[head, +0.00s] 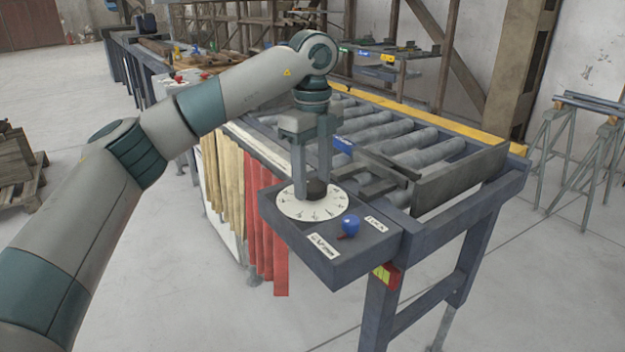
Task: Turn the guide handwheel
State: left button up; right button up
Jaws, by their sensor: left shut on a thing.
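The guide handwheel (316,189) is a small dark knob standing in the middle of a white round dial (300,210) with black marks. The dial lies in a grey panel box (345,265) at the near corner of the roller table. My left gripper (312,186) points down over the dial and is shut on the dark knob, one finger on each side. The fingers hide part of the knob and the far part of the dial. My right gripper is not in view.
A blue ball-topped lever (350,224) stands on the panel right of the dial, near white labels. The roller table (400,140) runs back, with a dark steel guide plate (460,180) near its end. Red and yellow strips (262,220) hang along its side. Floor in front is clear.

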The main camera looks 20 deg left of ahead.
pick_arm(q)
jog(key=shift+r, duration=0.15)
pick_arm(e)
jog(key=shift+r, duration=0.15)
pick_arm(q)
jog(key=o, duration=1)
jog(key=shift+o, duration=0.2)
notch_tip(320, 180, up, 8)
notch_tip(320, 180, up, 9)
jog(key=p, duration=0.1)
send_over(312, 185)
jog(key=shift+r, duration=0.1)
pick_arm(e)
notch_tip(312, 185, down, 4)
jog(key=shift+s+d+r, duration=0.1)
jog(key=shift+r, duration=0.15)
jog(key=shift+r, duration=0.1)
